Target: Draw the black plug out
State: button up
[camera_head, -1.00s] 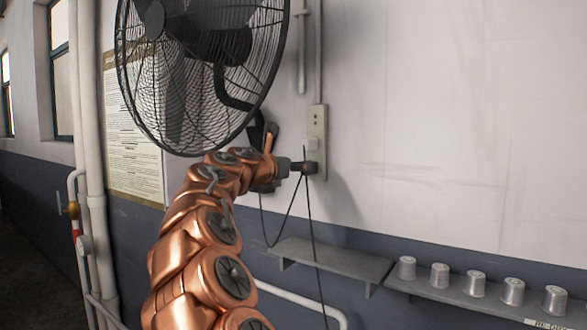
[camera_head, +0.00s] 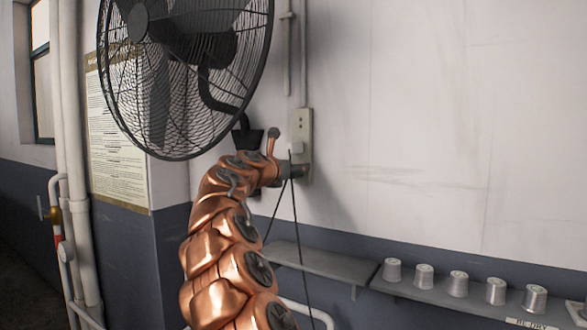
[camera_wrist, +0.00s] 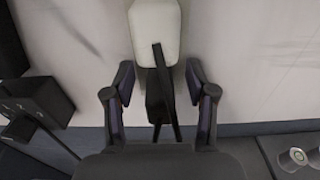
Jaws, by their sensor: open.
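The black plug (camera_wrist: 156,97) with its dark cord shows in the wrist view, just below a pale socket block (camera_wrist: 155,32) on the wall. My gripper (camera_wrist: 160,78) is open, with one finger on each side of the plug and cord and a visible gap on both sides. In the head view my gripper (camera_head: 289,171) is at the lower part of the wall socket panel (camera_head: 302,128). The plug cannot be made out there behind the gripper. Its black cord (camera_head: 297,225) hangs down below. How deep the plug sits in the socket cannot be told.
A large black fan (camera_head: 185,75) hangs close above and left of my arm. A grey shelf (camera_head: 320,262) lies below the socket, and another shelf with several metal spools (camera_head: 458,284) is at the right. The wall right of the socket is clear.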

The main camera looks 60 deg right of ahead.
grip_shut()
dwell(0.6)
